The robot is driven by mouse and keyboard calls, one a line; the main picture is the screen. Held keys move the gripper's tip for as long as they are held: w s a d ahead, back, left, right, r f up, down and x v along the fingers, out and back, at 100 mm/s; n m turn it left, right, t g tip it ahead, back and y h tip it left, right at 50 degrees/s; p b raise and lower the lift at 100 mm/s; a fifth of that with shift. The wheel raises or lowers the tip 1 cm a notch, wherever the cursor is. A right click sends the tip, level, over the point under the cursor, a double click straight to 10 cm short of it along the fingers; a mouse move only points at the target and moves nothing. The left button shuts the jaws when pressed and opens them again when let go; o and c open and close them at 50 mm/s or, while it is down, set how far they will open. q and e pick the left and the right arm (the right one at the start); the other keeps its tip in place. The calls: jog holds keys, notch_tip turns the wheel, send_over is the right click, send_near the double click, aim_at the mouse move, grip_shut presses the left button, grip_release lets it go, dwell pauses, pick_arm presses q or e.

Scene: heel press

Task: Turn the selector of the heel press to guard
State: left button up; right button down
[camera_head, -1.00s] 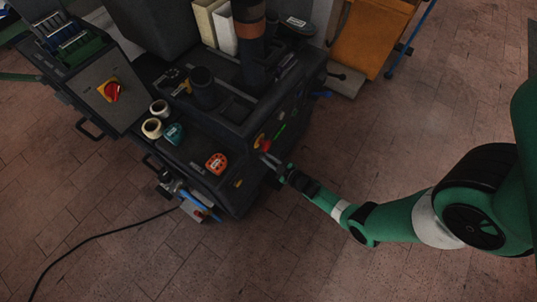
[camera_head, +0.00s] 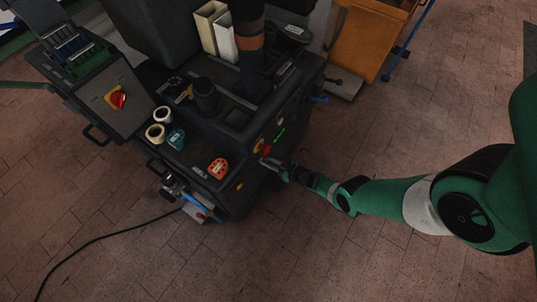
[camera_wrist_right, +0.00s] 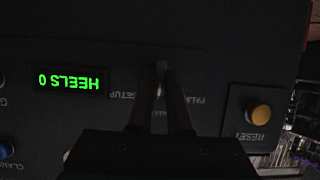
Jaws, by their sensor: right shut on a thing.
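The heel press (camera_head: 225,120) is the dark machine in the middle of the head view. My right gripper (camera_head: 268,162) reaches its front panel from the right. In the right wrist view the panel appears upside down, and my right gripper (camera_wrist_right: 162,85) is shut on the small grey selector (camera_wrist_right: 161,66). Its fingers hide most of the selector. The label SETUP (camera_wrist_right: 122,95) is beside it, and another label on the other side is partly hidden. Which way the selector points is not clear. My left gripper is not in view.
The wrist view shows a green display (camera_wrist_right: 68,80) reading HEELS 0 and a yellow RESET button (camera_wrist_right: 259,114). In the head view a red-and-yellow button (camera_head: 263,147) is just above the gripper.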

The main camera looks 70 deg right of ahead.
jog(key=c, duration=0.9)
grip_release()
jog(key=shift+o, duration=0.2)
jog(key=p+v, duration=0.7)
jog(key=v, duration=0.4)
jog(key=shift+s, duration=0.35)
jog(key=shift+r, duration=0.1)
